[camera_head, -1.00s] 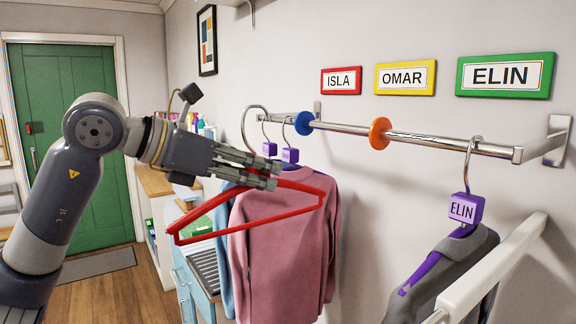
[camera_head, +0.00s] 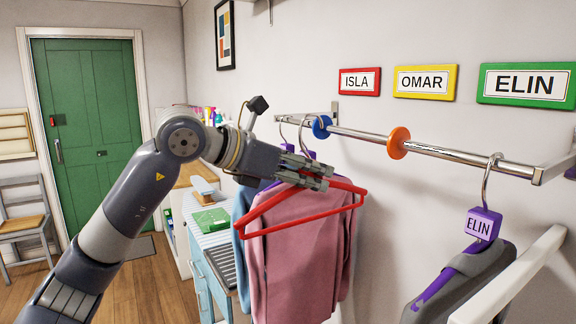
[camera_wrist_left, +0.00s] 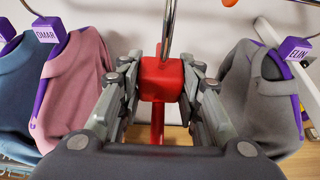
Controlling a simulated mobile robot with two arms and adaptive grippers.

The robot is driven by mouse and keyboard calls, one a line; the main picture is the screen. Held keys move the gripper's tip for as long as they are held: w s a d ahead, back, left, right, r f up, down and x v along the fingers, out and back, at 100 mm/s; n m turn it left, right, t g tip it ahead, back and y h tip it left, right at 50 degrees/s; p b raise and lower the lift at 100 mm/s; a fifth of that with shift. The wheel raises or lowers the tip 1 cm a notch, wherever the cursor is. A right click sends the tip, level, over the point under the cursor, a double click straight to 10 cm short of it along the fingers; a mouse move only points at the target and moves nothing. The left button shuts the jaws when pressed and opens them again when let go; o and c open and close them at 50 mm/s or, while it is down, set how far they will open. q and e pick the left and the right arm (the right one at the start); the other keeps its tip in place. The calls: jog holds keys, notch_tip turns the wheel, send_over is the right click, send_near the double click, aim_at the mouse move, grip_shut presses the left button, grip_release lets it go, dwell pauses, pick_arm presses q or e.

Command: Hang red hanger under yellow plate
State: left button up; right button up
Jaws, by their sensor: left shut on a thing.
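My left gripper (camera_head: 318,177) is shut on the red hanger (camera_head: 300,229), and no garment shows on the hanger. The hanger is in front of the pink garment (camera_head: 303,262). In the left wrist view the gripper (camera_wrist_left: 160,95) grips the hanger's red block (camera_wrist_left: 160,80), with its metal hook (camera_wrist_left: 168,35) rising upward. The hook's top is cut off there, and I cannot tell whether it touches the rail. The yellow plate (camera_head: 425,67) reading OMAR is on the wall above the metal rail (camera_head: 450,150). My right gripper is out of view.
The blue disc (camera_head: 321,127) and orange disc (camera_head: 399,143) divide the rail. Pink and blue garments hang left of the blue disc; the grey garment (camera_head: 460,280) hangs right of the orange one. The rail between the discs looks clear. A white bar (camera_head: 515,280) crosses lower right.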

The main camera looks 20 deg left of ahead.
pick_arm(q)
jog(key=w+d+p, duration=0.1)
jog(key=w+d, duration=0.1)
jog(key=w, duration=0.1)
jog(key=w+d+p, duration=0.2)
jog(key=w, duration=0.1)
jog(key=w+d+p, duration=0.1)
jog(key=w+d, duration=0.2)
jog(key=w, duration=0.1)
jog(key=shift+d+r, duration=0.1)
jog(key=shift+r, duration=0.05)
jog(key=shift+w+d+f+b, duration=0.15)
jog(key=shift+f+b, duration=0.15)
jog(key=shift+f, duration=0.25)
jog(key=shift+w+d+f+b, duration=0.1)
jog(key=shift+f+b, duration=0.2)
jog(key=shift+f, duration=0.25)
jog(key=shift+a+f+b, duration=0.15)
jog(key=shift+f+b, duration=0.25)
jog(key=shift+f, duration=0.1)
jog(key=o, duration=1.2)
jog(key=shift+s, duration=0.1)
